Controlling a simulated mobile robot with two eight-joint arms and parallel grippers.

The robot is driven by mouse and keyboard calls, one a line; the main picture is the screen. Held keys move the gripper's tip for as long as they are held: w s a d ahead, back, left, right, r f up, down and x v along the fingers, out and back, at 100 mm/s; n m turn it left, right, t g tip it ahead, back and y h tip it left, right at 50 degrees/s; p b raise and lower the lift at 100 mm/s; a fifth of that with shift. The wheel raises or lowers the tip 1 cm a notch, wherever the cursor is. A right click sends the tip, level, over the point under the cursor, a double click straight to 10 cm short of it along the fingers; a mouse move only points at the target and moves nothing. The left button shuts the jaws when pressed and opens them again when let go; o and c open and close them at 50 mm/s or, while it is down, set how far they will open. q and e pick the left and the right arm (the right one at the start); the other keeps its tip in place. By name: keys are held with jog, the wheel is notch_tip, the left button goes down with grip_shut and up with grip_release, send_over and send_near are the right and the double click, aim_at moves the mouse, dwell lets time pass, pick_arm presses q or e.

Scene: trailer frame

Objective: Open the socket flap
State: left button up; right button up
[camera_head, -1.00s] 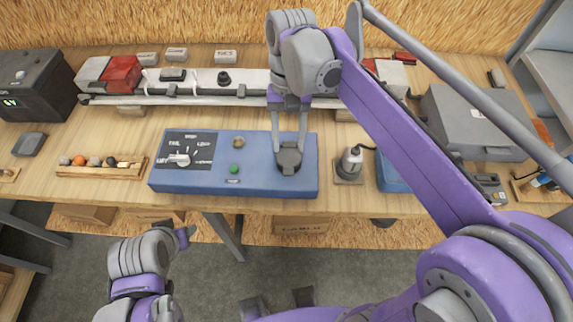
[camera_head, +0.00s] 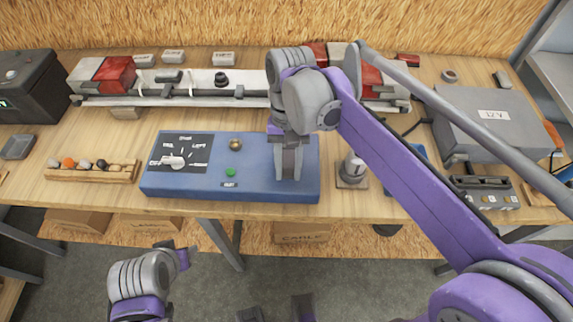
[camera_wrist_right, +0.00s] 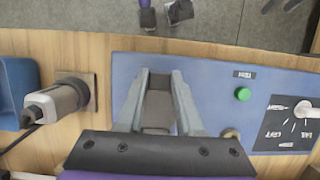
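The socket flap (camera_wrist_right: 157,103) is a dark grey piece on the right part of the blue panel (camera_head: 255,187). My right gripper (camera_head: 289,174) points down over it. In the right wrist view, the fingers of my right gripper (camera_wrist_right: 159,78) lie along both sides of the flap, with no clear gap, so they look shut on it. The head view mostly hides the flap behind the fingers, and its exact tilt is hard to tell. My left gripper (camera_head: 181,255) is in front of the table at the lower left; its fingers are too unclear to read.
The panel also carries a rotary switch (camera_head: 175,161), a green button (camera_head: 231,173) and a brass knob (camera_head: 235,145). A grey plug (camera_head: 353,168) stands on a holder to the right. A light bar (camera_head: 205,88) lies behind. A wooden bulb rack (camera_head: 92,171) is at left.

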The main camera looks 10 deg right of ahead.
aim_at(288, 170)
jog(key=shift+c, duration=1)
jog(key=shift+r, duration=0.15)
jog(key=shift+p+v, duration=0.9)
jog(key=shift+v, duration=0.35)
jog(key=shift+s+r, duration=0.1)
jog(key=shift+s, duration=0.1)
jog(key=shift+w+r, duration=0.1)
jog(key=shift+w+r+p, duration=0.15)
jog(key=shift+r+p, duration=0.3)
jog(key=shift+r, duration=0.1)
jog(key=shift+w+d+r+p, duration=0.1)
jog(key=shift+w+r+p, duration=0.25)
jog(key=shift+r, duration=0.25)
